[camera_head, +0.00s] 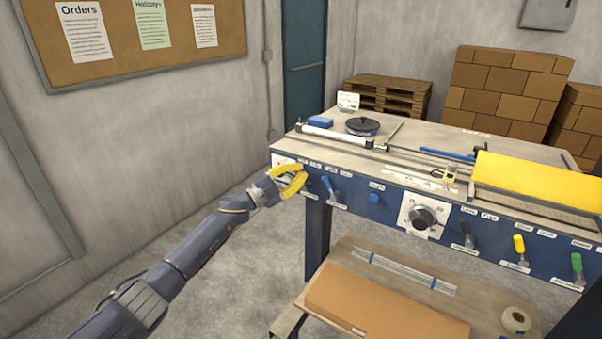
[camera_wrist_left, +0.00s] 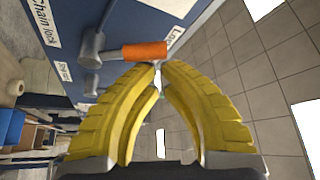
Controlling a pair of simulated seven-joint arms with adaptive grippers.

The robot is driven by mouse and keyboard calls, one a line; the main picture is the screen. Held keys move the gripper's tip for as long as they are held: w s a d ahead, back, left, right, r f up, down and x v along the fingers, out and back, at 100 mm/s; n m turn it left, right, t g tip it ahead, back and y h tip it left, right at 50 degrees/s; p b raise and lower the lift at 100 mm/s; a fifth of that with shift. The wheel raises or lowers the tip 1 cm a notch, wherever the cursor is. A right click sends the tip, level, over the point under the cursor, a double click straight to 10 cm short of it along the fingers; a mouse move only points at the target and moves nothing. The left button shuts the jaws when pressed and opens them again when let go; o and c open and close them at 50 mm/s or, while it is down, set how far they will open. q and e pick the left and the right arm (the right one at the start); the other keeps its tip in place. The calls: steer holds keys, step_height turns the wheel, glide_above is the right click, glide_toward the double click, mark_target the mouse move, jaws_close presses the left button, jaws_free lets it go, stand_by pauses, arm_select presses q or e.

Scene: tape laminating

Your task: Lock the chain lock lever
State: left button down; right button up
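The chain lock lever shows in the left wrist view as an orange handle (camera_wrist_left: 145,50) on a grey metal pivot. It stands out from the blue panel beside a "Chain lock" label (camera_wrist_left: 47,22). My left gripper (camera_wrist_left: 159,65) has yellow fingers whose tips come together right at the handle's free end. No part of the handle shows between the fingers, and I cannot tell whether the tips touch it. In the head view, my left gripper (camera_head: 290,181) is at the left end of the table's blue front panel, hiding the lever. My right gripper is not in view.
The laminating table (camera_head: 395,160) carries a black round item (camera_head: 362,126) and a yellow cover (camera_head: 535,176). A blue lever (camera_head: 328,188), a large dial (camera_head: 422,217) and more levers line its front. A lower shelf holds a cardboard sheet (camera_head: 385,308). Open floor lies left.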

arm_select(q)
steer(key=shift+a, duration=0.1)
stand_by(0.5)
steer(key=v, duration=1)
steer(key=shift+w+a+r, duration=0.1)
steer(key=shift+w, duration=0.05)
